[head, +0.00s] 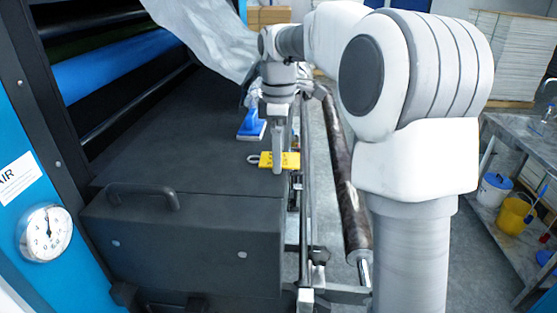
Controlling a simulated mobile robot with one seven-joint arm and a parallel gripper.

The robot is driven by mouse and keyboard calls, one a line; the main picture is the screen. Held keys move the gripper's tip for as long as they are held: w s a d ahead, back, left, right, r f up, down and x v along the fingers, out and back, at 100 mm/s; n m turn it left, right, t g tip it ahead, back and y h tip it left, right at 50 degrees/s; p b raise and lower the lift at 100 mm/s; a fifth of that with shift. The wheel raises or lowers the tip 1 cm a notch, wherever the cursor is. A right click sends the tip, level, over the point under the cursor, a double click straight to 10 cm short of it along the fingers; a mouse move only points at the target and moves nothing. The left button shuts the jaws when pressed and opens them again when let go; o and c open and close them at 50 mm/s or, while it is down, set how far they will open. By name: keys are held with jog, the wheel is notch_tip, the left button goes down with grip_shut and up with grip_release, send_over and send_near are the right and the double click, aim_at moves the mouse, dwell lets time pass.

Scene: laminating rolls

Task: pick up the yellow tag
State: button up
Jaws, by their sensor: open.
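The yellow tag (291,160) lies flat near the right edge of the dark machine top, with a small metal ring or loop (253,158) at its left end. My gripper (279,170) points down at the tag. A finger crosses in front of the tag and hides part of its middle. The gripper is open. I cannot tell from this one view whether the fingers touch the tag.
A blue-and-white block-like tool (251,127) lies just behind the tag. The dark machine top (170,145) is clear to the left, with a handle (143,194) in front. A long dark roller (347,190) and rails run along the right. A translucent sheet (205,30) hangs behind.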

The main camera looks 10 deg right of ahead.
jog(key=c, duration=1.2)
jog(key=shift+r, duration=0.1)
jog(key=shift+c, duration=0.2)
